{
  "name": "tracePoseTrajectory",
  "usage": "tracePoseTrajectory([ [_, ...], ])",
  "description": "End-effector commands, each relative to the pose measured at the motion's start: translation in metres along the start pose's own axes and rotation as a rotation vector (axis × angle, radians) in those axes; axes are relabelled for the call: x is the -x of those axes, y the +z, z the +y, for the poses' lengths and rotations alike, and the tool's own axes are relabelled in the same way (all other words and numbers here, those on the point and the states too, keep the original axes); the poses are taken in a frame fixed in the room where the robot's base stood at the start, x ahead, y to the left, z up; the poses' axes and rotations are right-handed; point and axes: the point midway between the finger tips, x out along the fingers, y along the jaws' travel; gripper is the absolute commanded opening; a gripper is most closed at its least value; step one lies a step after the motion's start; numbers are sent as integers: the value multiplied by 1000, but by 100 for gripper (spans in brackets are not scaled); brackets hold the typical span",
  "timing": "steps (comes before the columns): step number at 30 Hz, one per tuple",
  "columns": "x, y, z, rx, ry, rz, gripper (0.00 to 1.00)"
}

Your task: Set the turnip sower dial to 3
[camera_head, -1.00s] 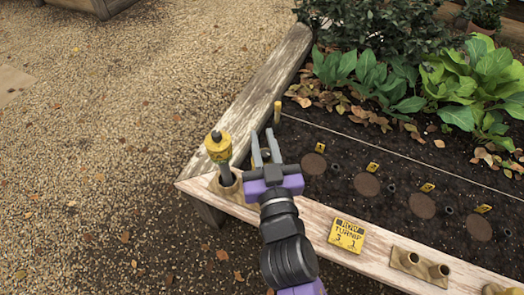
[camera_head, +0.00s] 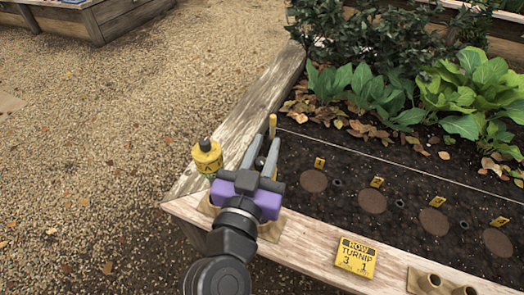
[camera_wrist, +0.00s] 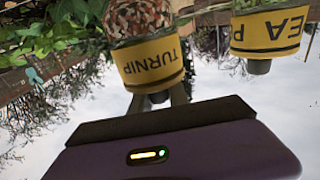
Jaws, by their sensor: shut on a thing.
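My gripper (camera_head: 262,150) is over the near left corner of the planter's rim. In the wrist view its fingers are shut on the grey dial (camera_wrist: 148,101) of the turnip sower. The turnip sower (camera_wrist: 148,62) has a yellow band reading TURNIP and a clear part with brown and pale seeds. My gripper and arm hide its body in the head view. The number on the dial cannot be read. A black and yellow sign (camera_head: 356,257) on the rim reads ROW TURNIP 3 1.
A second yellow sower, the pea sower (camera_head: 207,158), stands close left of my gripper; it also shows in the wrist view (camera_wrist: 266,32). An empty holder (camera_head: 440,283) is at the lower right. Soil with yellow row markers and leafy plants lies beyond. Gravel to the left is clear.

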Motion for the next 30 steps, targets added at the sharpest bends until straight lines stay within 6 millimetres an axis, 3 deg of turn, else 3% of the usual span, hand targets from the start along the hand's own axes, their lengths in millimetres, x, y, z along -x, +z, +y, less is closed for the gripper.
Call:
tracePoseTrajectory([
  [12, 0, 0, 5, 1, 203, -1, 0],
  [29, 1, 1, 7, 2, 237, -4, 0],
  [30, 1, 1, 7, 2, 236, -4, 22],
])
